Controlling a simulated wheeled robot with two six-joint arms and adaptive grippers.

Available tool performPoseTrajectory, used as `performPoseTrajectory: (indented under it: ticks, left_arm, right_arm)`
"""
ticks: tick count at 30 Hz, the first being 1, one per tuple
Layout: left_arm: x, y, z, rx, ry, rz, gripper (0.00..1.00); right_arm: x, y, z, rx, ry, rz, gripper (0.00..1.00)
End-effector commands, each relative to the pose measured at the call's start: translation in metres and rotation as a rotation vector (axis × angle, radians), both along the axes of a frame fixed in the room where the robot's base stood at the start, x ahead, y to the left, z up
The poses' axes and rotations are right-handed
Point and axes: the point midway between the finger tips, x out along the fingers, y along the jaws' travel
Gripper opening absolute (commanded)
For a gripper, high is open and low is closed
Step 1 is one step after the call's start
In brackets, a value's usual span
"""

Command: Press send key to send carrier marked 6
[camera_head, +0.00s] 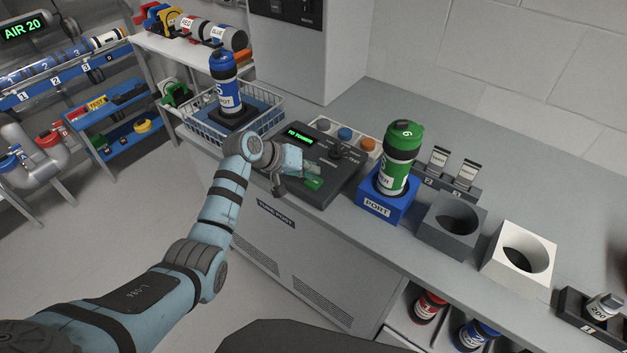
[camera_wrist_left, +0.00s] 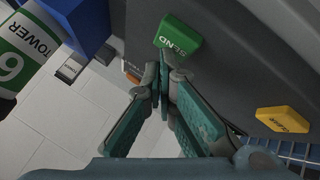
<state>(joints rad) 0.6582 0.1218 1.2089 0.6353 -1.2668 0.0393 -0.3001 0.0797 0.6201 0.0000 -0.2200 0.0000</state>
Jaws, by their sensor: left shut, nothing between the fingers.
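The green carrier marked 6 (camera_head: 396,163) stands upright in the blue block labelled PORT (camera_head: 376,209). Part of the carrier, reading TOWER, shows upside down in the left wrist view (camera_wrist_left: 14,62). The dark control panel (camera_head: 330,190) has a small green lit display (camera_head: 299,136) and the green SEND key (camera_head: 313,184). My left gripper (camera_head: 287,181) is shut and empty over the panel, just left of the key. In the left wrist view its fingertips (camera_wrist_left: 164,82) are close below the SEND key (camera_wrist_left: 181,36); I cannot tell whether they touch it.
A yellow key (camera_wrist_left: 283,119) lies on the panel's other side. A wire basket (camera_head: 268,112) holding a blue carrier (camera_head: 228,95) stands left of the panel. A grey socket block (camera_head: 452,232) and a white one (camera_head: 520,258) stand right of the port. Small label stands (camera_head: 466,176) are behind.

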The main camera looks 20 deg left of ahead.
Motion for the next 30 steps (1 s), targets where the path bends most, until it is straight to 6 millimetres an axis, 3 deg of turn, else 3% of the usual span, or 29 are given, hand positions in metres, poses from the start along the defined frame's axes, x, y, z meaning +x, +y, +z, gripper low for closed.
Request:
performPoseTrajectory:
  ticks: [30]
  left_arm:
    - [-0.0004, -0.0002, -0.0051, 0.0, 0.001, -0.001, 0.0]
  right_arm:
    - [0.0, 0.0002, 0.0012, 0.0, 0.0, 0.0, 0.4]
